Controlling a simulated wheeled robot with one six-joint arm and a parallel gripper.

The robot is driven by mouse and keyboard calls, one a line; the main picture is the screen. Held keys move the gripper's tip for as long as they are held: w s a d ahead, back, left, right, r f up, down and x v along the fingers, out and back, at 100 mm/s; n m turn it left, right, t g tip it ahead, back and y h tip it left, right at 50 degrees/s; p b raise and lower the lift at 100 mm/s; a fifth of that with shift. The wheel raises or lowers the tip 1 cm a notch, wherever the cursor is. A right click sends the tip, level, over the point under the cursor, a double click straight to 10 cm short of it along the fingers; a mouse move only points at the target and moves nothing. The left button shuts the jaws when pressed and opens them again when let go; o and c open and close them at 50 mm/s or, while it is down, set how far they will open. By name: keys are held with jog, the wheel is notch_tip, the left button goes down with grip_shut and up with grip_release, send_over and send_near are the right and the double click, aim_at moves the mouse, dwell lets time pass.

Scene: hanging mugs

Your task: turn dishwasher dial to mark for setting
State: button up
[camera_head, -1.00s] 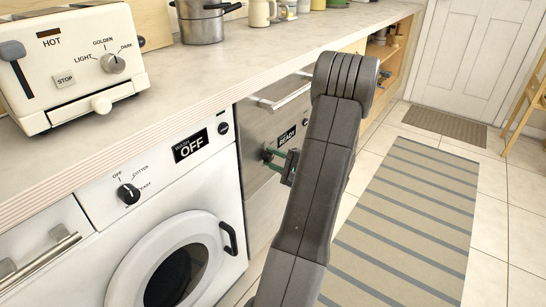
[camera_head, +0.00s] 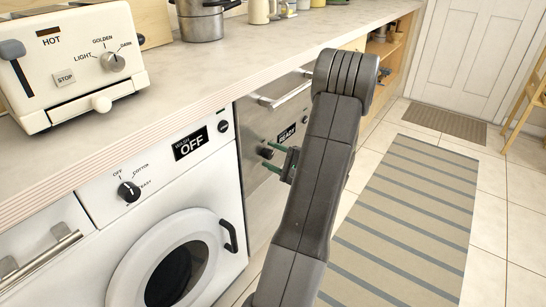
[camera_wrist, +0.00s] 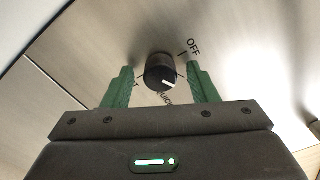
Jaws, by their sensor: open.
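The dishwasher (camera_head: 254,202) is the steel front under the counter, with a dark display reading READY (camera_head: 286,133). Its dial (camera_wrist: 160,72) is a round black knob with a white pointer mark at lower right in the wrist view. OFF is printed to its upper right, and a partly hidden label that seems to read QUICK is below. Another label at the left is mostly covered. My gripper (camera_wrist: 160,67) is open, with green fingers on either side of the dial and gaps between. In the head view my gripper (camera_head: 270,156) is at the dishwasher front.
A white washing machine (camera_head: 210,190) with its own dial (camera_head: 129,191) and OFF display stands to the left. The counter (camera_head: 250,55) edge runs above my gripper, carrying a toaster (camera_head: 75,60) and pot (camera_head: 201,22). A striped rug (camera_head: 405,220) lies on the floor at right.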

jog(key=p+v, duration=0.2)
jog(key=v, duration=1.1)
jog(key=shift+s+d, duration=0.25)
jog(key=shift+d, duration=0.1)
jog(key=b+x, duration=0.2)
jog(key=x, duration=1.2)
jog(key=shift+d, duration=0.1)
